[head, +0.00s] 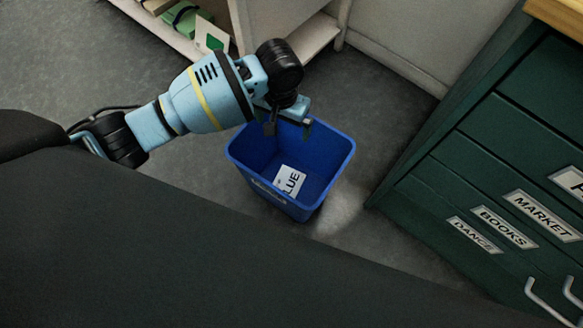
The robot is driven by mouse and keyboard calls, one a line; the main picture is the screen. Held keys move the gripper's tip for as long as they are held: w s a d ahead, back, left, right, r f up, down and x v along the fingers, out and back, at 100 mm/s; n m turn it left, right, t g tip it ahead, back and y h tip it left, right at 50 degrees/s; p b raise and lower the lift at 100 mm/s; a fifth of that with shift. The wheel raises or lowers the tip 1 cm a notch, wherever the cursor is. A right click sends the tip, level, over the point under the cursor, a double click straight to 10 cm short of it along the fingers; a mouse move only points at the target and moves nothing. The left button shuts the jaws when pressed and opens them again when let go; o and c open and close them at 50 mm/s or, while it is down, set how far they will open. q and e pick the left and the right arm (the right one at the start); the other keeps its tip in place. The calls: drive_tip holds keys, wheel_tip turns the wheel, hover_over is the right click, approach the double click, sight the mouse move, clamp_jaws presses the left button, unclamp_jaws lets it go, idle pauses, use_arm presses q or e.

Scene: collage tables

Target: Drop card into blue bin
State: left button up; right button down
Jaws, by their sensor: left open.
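The blue bin (333,172) stands on the grey floor in the middle of the head view. A white card (291,180) with black letters, of which "LUE" can be read, lies inside it near the bottom. My left gripper (289,129) is over the bin's far rim, pointing down. It is open, with nothing seen between its fingers, and apart from the card. My right gripper is out of view.
A dark green drawer cabinet (470,180) with labels such as "MARKET", "BOOKS" and "DANCE" stands to the right of the bin. A low shelf (313,36) with green items is at the top left. Bare floor (385,105) lies between the bin and the back wall.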

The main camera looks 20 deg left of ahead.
use_arm(q)
wheel_tip(320, 180, up, 3)
drive_tip(key=shift+p, duration=0.45)
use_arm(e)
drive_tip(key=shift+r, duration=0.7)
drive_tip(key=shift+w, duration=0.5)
